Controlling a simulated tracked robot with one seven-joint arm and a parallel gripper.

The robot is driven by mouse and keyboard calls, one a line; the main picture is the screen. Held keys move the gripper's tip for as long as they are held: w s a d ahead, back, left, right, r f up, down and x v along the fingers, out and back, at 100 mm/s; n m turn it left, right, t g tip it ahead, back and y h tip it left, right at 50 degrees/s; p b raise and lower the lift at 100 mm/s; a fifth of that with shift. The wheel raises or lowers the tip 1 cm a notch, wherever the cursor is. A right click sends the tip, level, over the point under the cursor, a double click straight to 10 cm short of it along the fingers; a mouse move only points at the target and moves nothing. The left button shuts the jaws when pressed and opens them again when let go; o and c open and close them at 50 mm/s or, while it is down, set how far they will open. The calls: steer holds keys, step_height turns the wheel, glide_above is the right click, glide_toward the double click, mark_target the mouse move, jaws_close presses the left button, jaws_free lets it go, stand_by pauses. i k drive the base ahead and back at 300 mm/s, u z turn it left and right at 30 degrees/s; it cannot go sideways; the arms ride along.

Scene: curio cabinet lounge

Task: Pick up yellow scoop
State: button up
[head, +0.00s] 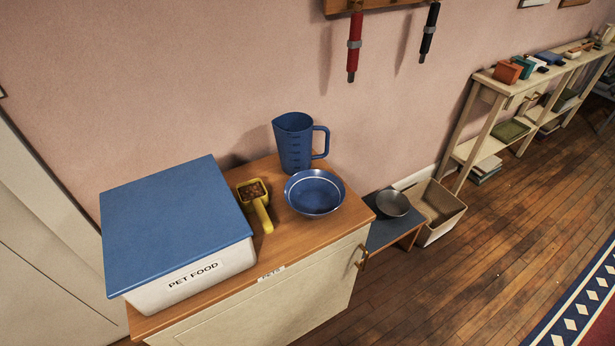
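The yellow scoop (262,213) lies on top of a small wooden-topped cabinet (284,246). Its square cup points toward the wall and holds brown bits that look like pet food. Its handle points toward the cabinet's front edge. The scoop sits between a white pet food bin (190,284) with a blue lid (172,222) on its left and a blue bowl (314,193) on its right. My gripper is not in view.
A blue measuring jug (293,145) stands behind the bowl. A low blue bench (385,235) with a metal bowl (393,203) and a beige bin (440,207) are to the right. Red (353,48) and black (429,32) leashes or handles hang above. Wooden floor (430,290) is open at the right.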

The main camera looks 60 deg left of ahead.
mark_target(252, 195)
steer(key=u, duration=0.05)
steer(key=i, duration=0.5)
steer(key=u, duration=2.9)
steer(key=k, duration=0.8)
steer(key=u, duration=0.15)
steer(key=i, duration=0.45)
